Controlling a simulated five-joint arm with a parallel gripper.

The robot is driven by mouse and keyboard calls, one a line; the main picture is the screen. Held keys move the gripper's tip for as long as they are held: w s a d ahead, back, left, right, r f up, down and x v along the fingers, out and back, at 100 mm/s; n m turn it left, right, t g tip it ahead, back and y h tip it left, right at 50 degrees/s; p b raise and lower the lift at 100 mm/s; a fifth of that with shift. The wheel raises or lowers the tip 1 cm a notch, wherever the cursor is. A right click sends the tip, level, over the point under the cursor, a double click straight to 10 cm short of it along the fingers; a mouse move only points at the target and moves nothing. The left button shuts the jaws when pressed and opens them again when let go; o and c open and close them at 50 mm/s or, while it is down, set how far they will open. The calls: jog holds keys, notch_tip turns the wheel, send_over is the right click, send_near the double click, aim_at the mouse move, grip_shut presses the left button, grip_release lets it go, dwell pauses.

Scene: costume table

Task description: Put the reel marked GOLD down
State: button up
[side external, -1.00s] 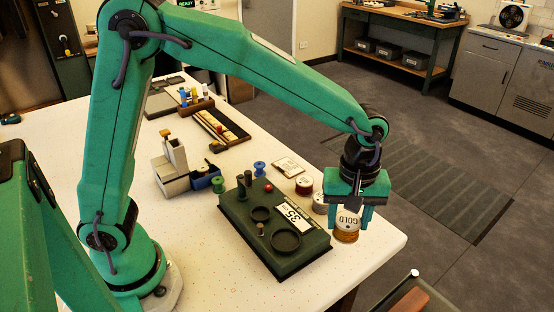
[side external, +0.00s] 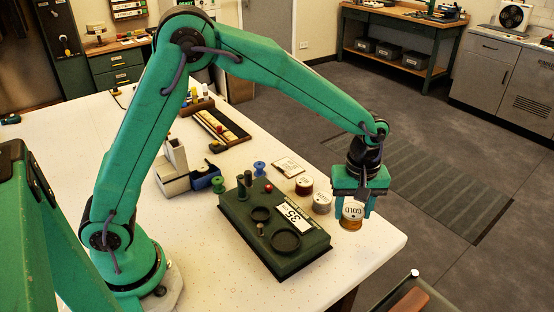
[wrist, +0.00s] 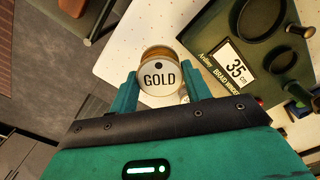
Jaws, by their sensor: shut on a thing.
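The reel marked GOLD (side external: 352,213) has a white label face and a gold-brown wound body. My gripper (side external: 354,208) is shut on it, one finger on each side.
Two other reels, a red-brown one (side external: 304,185) and a silvery one (side external: 322,203), stand just left of it. A dark green braid winder (side external: 275,235) marked 35 is nearby. A card (side external: 288,166) lies behind. The table's front right corner is bare; its edge is close.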

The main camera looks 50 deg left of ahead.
jog(key=w+a+f, duration=0.3)
jog(key=w+a, duration=0.1)
jog(key=shift+w+a+f, duration=0.3)
jog(key=shift+f, duration=0.1)
jog(key=shift+f, duration=0.15)
jog(key=shift+f, duration=1.9)
jog(key=shift+f, duration=0.1)
jog(key=o, duration=1)
